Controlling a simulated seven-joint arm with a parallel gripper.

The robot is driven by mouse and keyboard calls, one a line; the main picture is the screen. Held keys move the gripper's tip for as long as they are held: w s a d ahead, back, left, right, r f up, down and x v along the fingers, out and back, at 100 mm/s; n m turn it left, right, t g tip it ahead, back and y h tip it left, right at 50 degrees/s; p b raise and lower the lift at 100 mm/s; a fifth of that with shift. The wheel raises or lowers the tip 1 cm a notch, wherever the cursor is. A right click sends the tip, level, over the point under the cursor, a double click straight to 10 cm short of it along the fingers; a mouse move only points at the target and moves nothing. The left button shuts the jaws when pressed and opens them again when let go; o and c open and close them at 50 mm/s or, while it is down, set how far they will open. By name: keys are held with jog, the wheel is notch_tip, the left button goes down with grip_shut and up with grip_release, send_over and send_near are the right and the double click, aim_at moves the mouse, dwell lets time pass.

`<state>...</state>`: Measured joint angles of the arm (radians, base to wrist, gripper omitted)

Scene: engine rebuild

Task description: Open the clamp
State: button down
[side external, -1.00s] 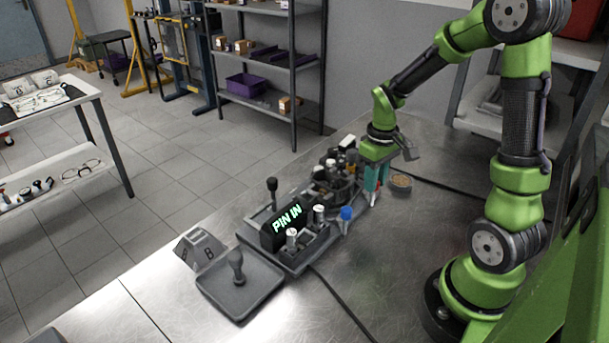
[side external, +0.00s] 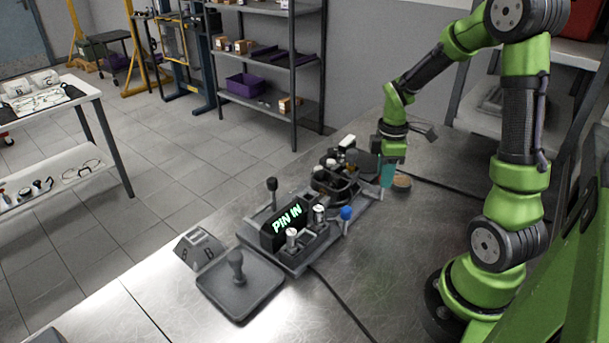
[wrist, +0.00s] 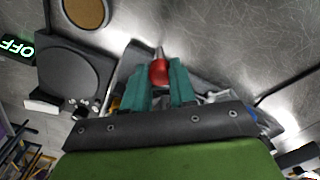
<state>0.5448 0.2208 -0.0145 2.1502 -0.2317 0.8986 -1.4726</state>
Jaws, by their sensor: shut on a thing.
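My gripper (side external: 387,178) is at the far right end of the grey fixture (side external: 299,257) on the metal bench. In the wrist view its teal fingers (wrist: 161,84) are shut on a red handle (wrist: 159,71) with a pale metal tip beyond it. The side view hides the red handle behind the fingers. I cannot make out the clamp body or how the handle joins it. The fixture's display (side external: 289,218) reads "PIN IN".
A blue knob (side external: 346,213) and a black-knobbed lever (side external: 272,185) stand on the fixture. A round brown-topped dish (side external: 402,182) is beside my gripper. A grey tray (side external: 241,287) and an A/B block (side external: 200,248) are at the front left. The right bench is mostly clear.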

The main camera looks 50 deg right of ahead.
jog(key=n, duration=0.2)
jog(key=d+n, duration=0.1)
jog(key=w+d+n, duration=0.1)
jog(key=n, duration=0.1)
jog(key=shift+r+n, duration=0.1)
jog(key=shift+n, duration=0.2)
dwell(0.4)
jog(key=c, duration=0.9)
grip_release()
notch_tip(320, 180, up, 17)
